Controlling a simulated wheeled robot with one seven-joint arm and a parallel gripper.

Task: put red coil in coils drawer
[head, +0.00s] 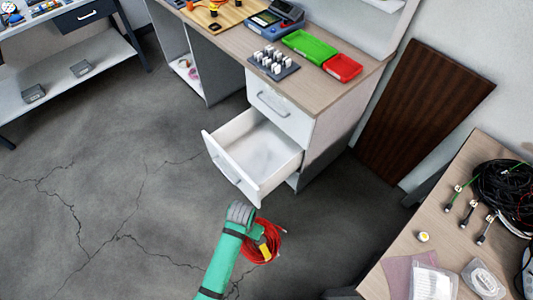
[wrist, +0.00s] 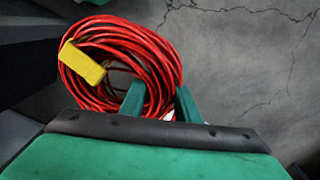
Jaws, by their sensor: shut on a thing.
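The red coil (head: 272,240) is a bundle of red cable with a yellow tag. My gripper (head: 258,232) is shut on the coil and holds it in front of the open drawer, at the lower middle of the head view. In the wrist view the red coil (wrist: 125,55) hangs by the green fingers (wrist: 160,101), which pinch its near side. The open white drawer (head: 222,165) is pulled out of the desk beyond my gripper, and its visible floor looks empty. I see no label on it.
A closed drawer (head: 281,108) sits above the open one. The desk top (head: 228,48) carries a green tray (head: 310,46), a red tray (head: 343,67) and a rack of white parts. A table (head: 378,284) with black cables stands at the right. The floor on the left is clear.

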